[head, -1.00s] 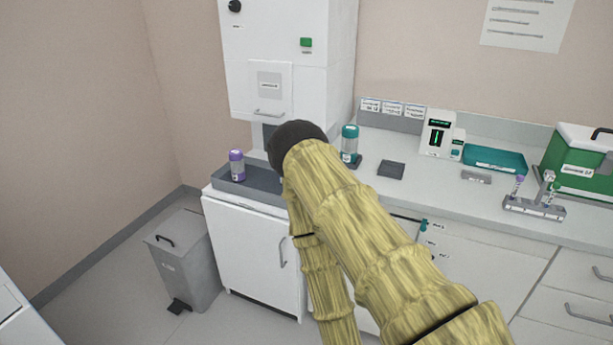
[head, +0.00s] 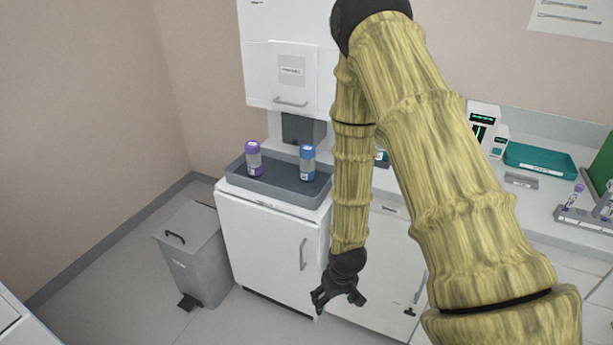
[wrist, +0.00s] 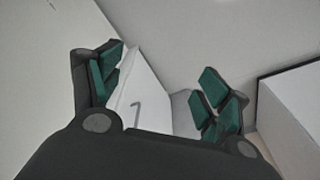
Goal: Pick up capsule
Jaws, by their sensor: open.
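Two capsules stand upright on a dark grey tray (head: 275,190) on the low white cabinet. The purple-capped capsule (head: 253,159) is on the left and the blue-capped capsule (head: 307,163) is on the right. My gripper (head: 338,302) hangs below and to the right of the tray, in front of the cabinets, apart from both capsules. It is open and empty. In the wrist view its green-padded fingers (wrist: 165,100) are spread, and no capsule shows there. The teal capsule on the counter is mostly hidden behind my arm.
A white machine (head: 290,60) rises behind the tray. The white cabinet (head: 270,245) stands under the tray, with a grey bin (head: 195,255) to its left. A teal tray (head: 540,160) and a tube rack (head: 585,218) lie on the counter at right.

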